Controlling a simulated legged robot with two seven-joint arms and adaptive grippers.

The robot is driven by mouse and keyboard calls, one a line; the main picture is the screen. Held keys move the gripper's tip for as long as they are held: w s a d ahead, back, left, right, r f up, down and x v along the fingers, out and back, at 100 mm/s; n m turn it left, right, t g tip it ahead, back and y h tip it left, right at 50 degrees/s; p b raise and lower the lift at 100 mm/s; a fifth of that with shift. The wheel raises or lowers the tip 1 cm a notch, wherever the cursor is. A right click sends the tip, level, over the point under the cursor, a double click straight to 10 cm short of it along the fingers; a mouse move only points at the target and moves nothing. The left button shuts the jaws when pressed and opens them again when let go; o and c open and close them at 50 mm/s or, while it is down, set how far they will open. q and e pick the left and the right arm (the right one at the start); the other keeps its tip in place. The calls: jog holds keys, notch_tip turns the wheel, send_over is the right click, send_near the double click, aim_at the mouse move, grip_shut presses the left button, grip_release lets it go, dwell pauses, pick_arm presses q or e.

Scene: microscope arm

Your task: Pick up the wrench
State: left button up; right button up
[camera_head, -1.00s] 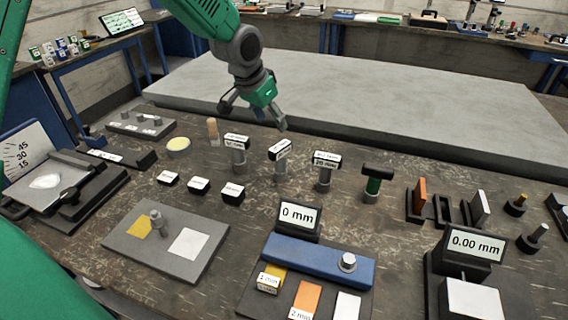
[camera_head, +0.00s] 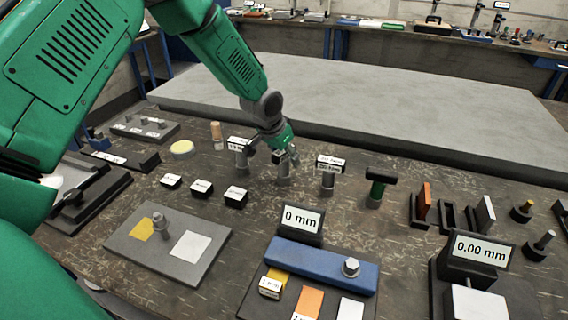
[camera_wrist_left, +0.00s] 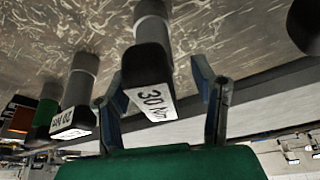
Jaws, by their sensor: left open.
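Several upright T-shaped tools with grey shafts and dark, labelled heads stand in a row; these look like torque wrenches. The middle one, labelled 30 Nm in the left wrist view (camera_wrist_left: 150,95), stands beneath my left gripper (camera_head: 272,158) in the head view. In the wrist view my left gripper (camera_wrist_left: 156,78) is open, with one finger on each side of that 30 Nm head; contact is not clear. The 20 Nm wrench (camera_head: 328,172) stands to the right, and another wrench (camera_head: 240,155) to the left. My right gripper is not seen.
A green-shafted tool (camera_head: 376,187) stands further right. Three small black blocks (camera_head: 202,188) and a grey plate (camera_head: 195,262) lie nearer. A blue bar with a 0 mm display (camera_head: 302,219) is in front. A large grey slab (camera_head: 350,100) lies behind the row.

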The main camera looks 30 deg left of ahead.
pick_arm(q)
jog(key=shift+w+f, duration=0.15)
jog(key=shift+d, duration=0.1)
grip_shut()
